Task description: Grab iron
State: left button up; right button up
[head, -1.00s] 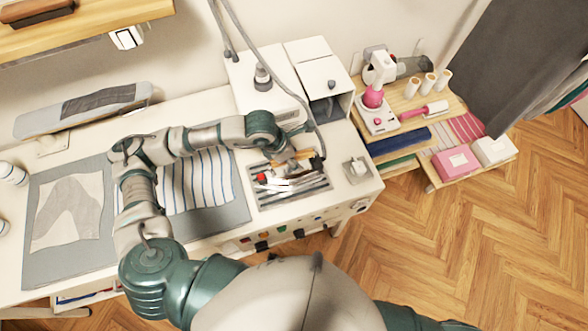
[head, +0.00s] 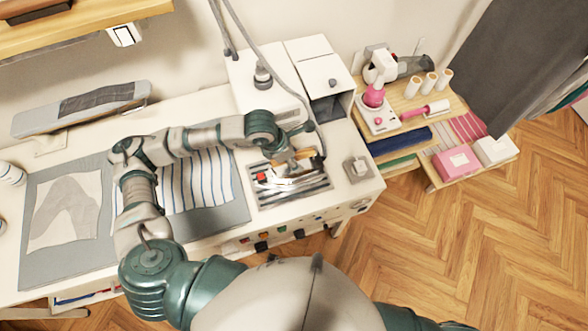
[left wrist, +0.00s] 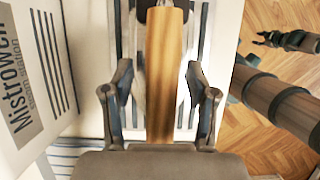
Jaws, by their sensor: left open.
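The iron (head: 284,177) sits on the striped grey rest at the right end of the white table, with a shiny body, a red part and a wooden handle. My left gripper (head: 292,156) is over it, partly hiding it in the head view. In the left wrist view the wooden handle (left wrist: 164,85) stands between the two fingers of my left gripper (left wrist: 160,72), which is open with a gap on each side. My right gripper (left wrist: 268,40) shows small at the upper right of the left wrist view; its opening is unclear.
A white steam station (head: 268,88) with a hose stands behind the iron. A small metal piece (head: 357,169) lies right of the rest. A wooden shelf (head: 440,125) with a pink device is further right.

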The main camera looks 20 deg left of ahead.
pick_arm(q)
grip_shut()
jog(key=shift+w+r, duration=0.1)
jog(key=shift+r, duration=0.05)
dwell(0.4)
